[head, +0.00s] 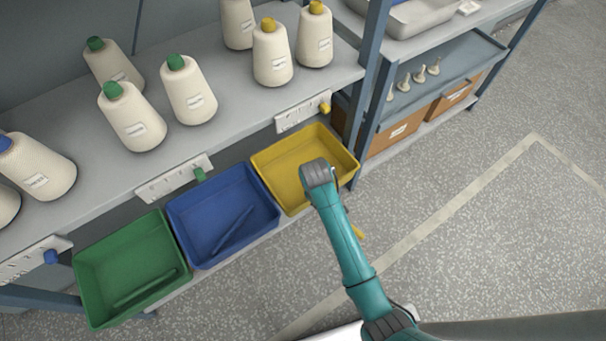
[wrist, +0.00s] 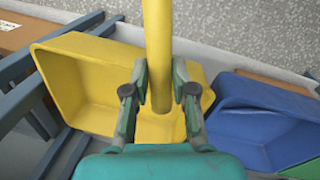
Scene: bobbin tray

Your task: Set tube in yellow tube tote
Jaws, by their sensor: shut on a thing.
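The yellow tote (head: 285,160) stands on the lower shelf at the right end of a row of trays, and looks empty. In the wrist view the yellow tote (wrist: 85,110) lies beneath my gripper (wrist: 160,75). My gripper is shut on a yellow tube (wrist: 158,45), which runs up out of the picture between the fingers. In the head view my arm hides the gripper and most of the tube. A small piece of the yellow tube (head: 358,232) shows beside my arm, in front of the tote. I cannot tell its height above the tote.
A blue tote (head: 200,215) with a blue tube stands left of the yellow one, then a green tote (head: 120,255) with a green tube. Yarn cones (head: 190,90) stand on the shelf above. A rack post (head: 368,90) rises just right of the yellow tote. Floor in front is open.

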